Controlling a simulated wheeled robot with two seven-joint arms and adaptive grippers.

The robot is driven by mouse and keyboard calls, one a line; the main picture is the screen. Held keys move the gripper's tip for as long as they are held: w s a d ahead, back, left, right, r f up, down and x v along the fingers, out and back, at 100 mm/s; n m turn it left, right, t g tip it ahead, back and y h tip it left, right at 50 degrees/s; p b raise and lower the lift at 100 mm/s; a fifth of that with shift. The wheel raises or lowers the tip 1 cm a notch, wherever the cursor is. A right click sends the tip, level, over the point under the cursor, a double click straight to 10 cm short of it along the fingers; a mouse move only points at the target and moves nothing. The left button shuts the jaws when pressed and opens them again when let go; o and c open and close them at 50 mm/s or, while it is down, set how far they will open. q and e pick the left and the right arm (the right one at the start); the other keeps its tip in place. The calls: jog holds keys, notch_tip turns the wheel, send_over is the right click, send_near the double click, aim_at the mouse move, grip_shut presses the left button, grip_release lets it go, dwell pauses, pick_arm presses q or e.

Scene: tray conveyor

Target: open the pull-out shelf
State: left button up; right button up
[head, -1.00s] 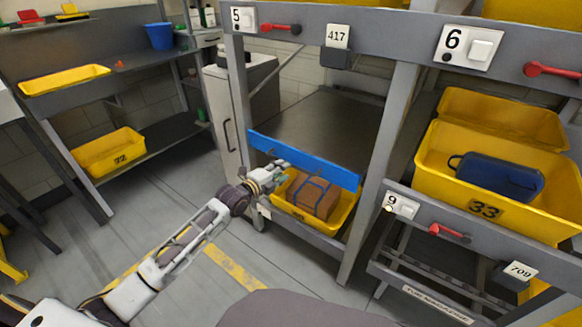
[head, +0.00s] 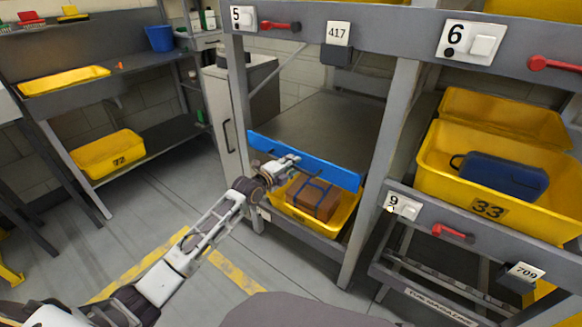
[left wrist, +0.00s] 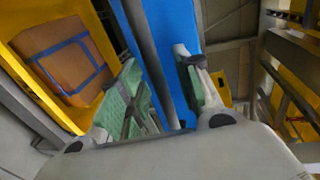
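The pull-out shelf has a grey deck (head: 325,125) and a blue front panel (head: 335,174), in the bay below the sign 417. In the left wrist view, the blue panel (left wrist: 172,35) runs down the middle, with a dark bar-like handle (left wrist: 143,40) along it. My left gripper (head: 290,163) is at the left half of the blue panel. In the left wrist view its green-padded fingers (left wrist: 160,95) are apart, with the bar and the panel showing between them. Contact with the bar is not clear. My right gripper is out of view.
Below the shelf, a yellow crate (head: 338,228) holds a brown strapped box (head: 312,197). Rack posts (head: 377,170) flank the bay. At right, a yellow crate (head: 530,222) holds a blue case (head: 500,176). The floor (head: 170,215) at left is clear.

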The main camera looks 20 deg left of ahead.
pick_arm(q)
jog(key=shift+c, duration=0.2)
grip_shut()
jog(key=shift+s, duration=0.1)
